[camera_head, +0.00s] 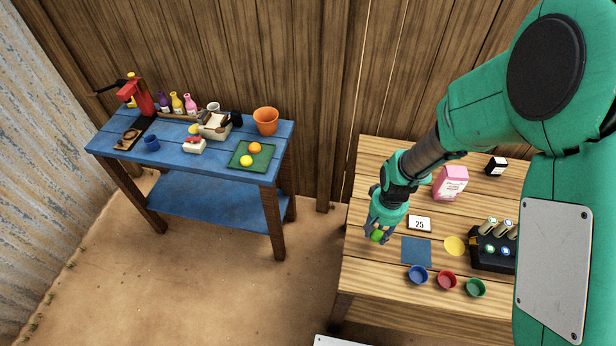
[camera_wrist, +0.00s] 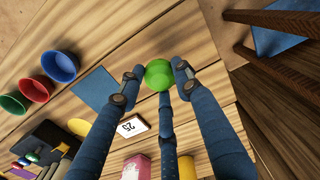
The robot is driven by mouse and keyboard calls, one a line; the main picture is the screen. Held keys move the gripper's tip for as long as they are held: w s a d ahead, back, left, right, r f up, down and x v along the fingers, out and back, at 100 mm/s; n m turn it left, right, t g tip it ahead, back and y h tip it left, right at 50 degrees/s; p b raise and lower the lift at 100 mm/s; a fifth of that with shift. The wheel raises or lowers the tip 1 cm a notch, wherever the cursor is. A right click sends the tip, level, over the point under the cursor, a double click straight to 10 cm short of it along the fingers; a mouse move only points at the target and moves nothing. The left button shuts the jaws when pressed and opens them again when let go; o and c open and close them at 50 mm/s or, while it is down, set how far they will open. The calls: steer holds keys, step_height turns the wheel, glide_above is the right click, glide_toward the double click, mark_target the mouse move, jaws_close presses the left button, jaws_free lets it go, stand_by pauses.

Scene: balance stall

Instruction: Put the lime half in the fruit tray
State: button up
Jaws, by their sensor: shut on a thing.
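My gripper (camera_head: 378,233) is shut on the lime half, at the left side of the wooden table. The lime half (camera_head: 376,236) is a small bright green round piece; it also shows between the fingers in the wrist view (camera_wrist: 158,75). I cannot tell whether it touches the table. The fruit tray (camera_head: 240,163), flat and dark green, lies at the right front of the blue table, apart from my gripper. An orange fruit (camera_head: 255,147) and a yellow fruit (camera_head: 246,161) sit on it.
The wooden table (camera_head: 362,290) holds a blue mat (camera_head: 416,251), a "25" card (camera_head: 419,223), a pink carton (camera_head: 451,183) and blue, red and green bowls. The blue table (camera_head: 222,166) carries an orange pot (camera_head: 266,121), bottles and a red press. Bare floor separates the tables.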

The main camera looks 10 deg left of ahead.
steer(key=w+a+r+m+p, duration=0.1)
steer(key=a+m, duration=0.4)
steer(key=a, duration=0.7)
steer(key=w+a+r+m+p, duration=0.1)
steer(key=w+a+m+p, duration=0.2)
steer(key=a, duration=1)
steer(key=w+a+r+m+p, duration=0.1)
steer(key=w+a+m+p, duration=0.2)
steer(key=a, duration=0.9)
steer(key=w+m, duration=0.3)
steer(key=m, duration=0.2)
steer(key=shift+w+a+m, duration=0.3)
steer(key=shift+a, duration=0.1)
steer(key=shift+w, duration=0.1)
glide_above(259, 164)
steer(key=shift+a+f, duration=0.1)
steer(key=shift+f, duration=0.6)
steer(key=shift+f, duration=0.1)
